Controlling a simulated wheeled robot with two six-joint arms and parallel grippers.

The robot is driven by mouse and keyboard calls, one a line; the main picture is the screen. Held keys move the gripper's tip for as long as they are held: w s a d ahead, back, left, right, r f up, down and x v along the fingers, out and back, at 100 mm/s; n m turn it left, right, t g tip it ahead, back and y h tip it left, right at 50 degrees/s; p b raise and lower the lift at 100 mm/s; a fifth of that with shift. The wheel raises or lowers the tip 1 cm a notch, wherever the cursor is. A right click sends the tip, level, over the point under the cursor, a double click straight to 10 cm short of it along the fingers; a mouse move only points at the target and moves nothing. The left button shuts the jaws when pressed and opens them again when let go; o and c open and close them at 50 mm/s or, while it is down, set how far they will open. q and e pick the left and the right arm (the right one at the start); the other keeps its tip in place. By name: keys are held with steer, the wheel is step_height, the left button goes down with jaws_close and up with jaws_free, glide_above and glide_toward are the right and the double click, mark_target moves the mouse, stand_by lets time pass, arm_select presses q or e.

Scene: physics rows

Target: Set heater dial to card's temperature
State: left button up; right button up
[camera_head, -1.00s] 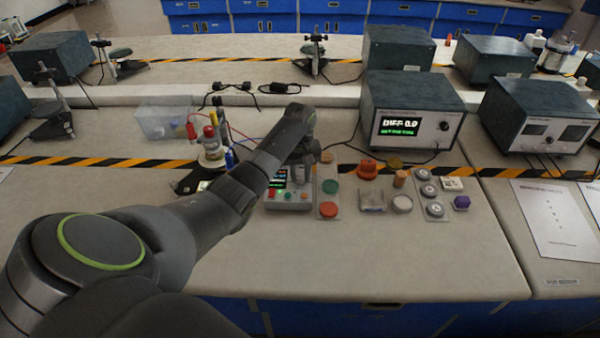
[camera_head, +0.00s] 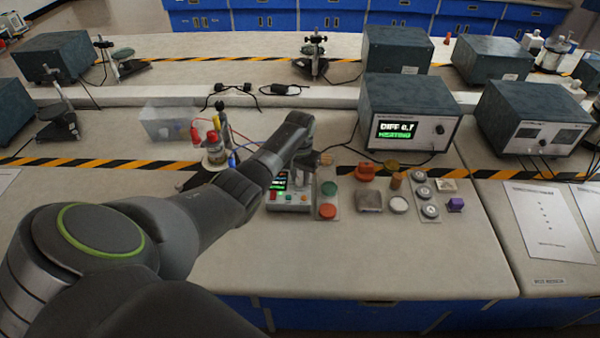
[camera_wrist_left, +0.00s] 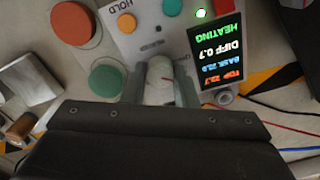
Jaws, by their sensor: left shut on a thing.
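The heater control box (camera_head: 290,207) is a small light grey unit with coloured buttons and a screen. Its screen (camera_wrist_left: 215,55) reads HEATING, DIFF 0.7, a base line near 22 and a top line near 22.7. My left gripper (camera_wrist_left: 160,82) is shut on the pale round dial (camera_wrist_left: 160,90) beside the screen. In the head view the gripper (camera_head: 299,180) comes down onto the box and hides the dial. A printed white sheet (camera_head: 545,225) lies at the right; its text is too small to read. My right gripper is not in view.
A larger display box (camera_head: 410,115) behind reads DIFF 0.7, HEATING. Green and orange round buttons (camera_head: 328,200) stand right of the control box, with several small pieces beyond. A flask-like apparatus (camera_head: 214,150) with wires stands left. The front of the bench is clear.

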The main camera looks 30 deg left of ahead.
mark_target(300, 178)
arm_select(q)
steer(key=shift+w+r+m, duration=0.1)
steer(key=shift+r+m, duration=0.05)
steer(key=shift+m, duration=0.55)
steer(key=o, duration=1)
step_height(300, 178, up, 17)
steer(key=shift+r, duration=0.15)
stand_by(0.4)
